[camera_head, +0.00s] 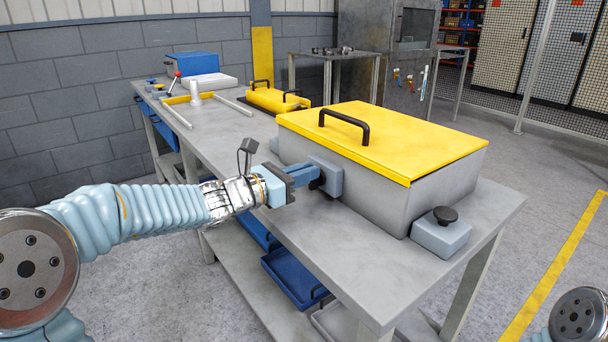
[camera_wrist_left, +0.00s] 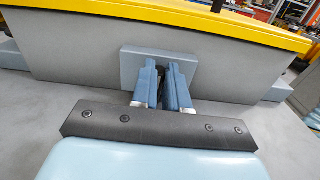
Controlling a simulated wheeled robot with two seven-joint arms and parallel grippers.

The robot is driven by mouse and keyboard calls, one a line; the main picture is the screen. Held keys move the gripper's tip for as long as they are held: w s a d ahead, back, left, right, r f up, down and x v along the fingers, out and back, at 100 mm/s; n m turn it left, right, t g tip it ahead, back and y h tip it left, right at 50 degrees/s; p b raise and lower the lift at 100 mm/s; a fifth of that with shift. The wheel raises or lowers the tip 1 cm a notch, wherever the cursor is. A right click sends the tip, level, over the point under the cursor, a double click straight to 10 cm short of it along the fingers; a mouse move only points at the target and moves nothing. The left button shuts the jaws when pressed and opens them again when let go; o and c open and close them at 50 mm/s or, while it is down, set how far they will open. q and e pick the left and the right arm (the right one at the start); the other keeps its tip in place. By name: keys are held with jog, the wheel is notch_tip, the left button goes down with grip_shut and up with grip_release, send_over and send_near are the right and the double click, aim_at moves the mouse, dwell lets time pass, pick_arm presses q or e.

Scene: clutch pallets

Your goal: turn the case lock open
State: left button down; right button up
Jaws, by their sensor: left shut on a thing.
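A grey case (camera_head: 388,190) with a yellow lid (camera_head: 400,138) and a black handle stands on the metal bench, its lid down. On its left side is a grey-blue lock plate (camera_head: 328,174), which also shows in the left wrist view (camera_wrist_left: 134,68). My left gripper (camera_head: 312,176) is at that plate, its blue fingers (camera_wrist_left: 164,88) close together and shut on the dark lock knob, which they mostly hide. How far the lock is turned cannot be told. My right gripper is out of view.
A grey box with a black knob (camera_head: 441,230) sits at the case's front right corner. Farther back on the bench are a yellow tray with black handles (camera_head: 274,97) and a blue-and-white case (camera_head: 200,70). Blue bins (camera_head: 294,276) lie below. The bench top (camera_head: 366,268) before the case is clear.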

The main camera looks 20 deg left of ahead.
pick_arm(q)
jog(key=m+b, duration=0.2)
jog(key=b, duration=0.1)
jog(key=m+b, duration=0.2)
jog(key=b, duration=0.2)
jog(key=s+d+f+m+b, duration=0.1)
jog(key=m+b, duration=0.2)
jog(key=shift+f+b, duration=0.1)
jog(key=shift+b, duration=0.25)
jog(key=m+b, duration=0.1)
jog(key=b, duration=0.1)
jog(key=m+b, duration=0.4)
jog(key=shift+s+d+f, duration=0.15)
jog(key=shift+d+f, duration=0.15)
jog(key=shift+f, duration=0.1)
jog(key=shift+s+d+f+m+b, duration=0.1)
jog(key=shift+m+b, duration=0.95)
jog(key=shift+d+f+m+b, duration=0.1)
jog(key=shift+m+b, duration=0.9)
jog(key=shift+m, duration=0.05)
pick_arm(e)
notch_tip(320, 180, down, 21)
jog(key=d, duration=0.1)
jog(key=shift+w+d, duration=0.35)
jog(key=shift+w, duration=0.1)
pick_arm(q)
jog(key=shift+r, duration=0.1)
jog(key=c, duration=1.1)
grip_release()
jog(key=shift+c, duration=0.2)
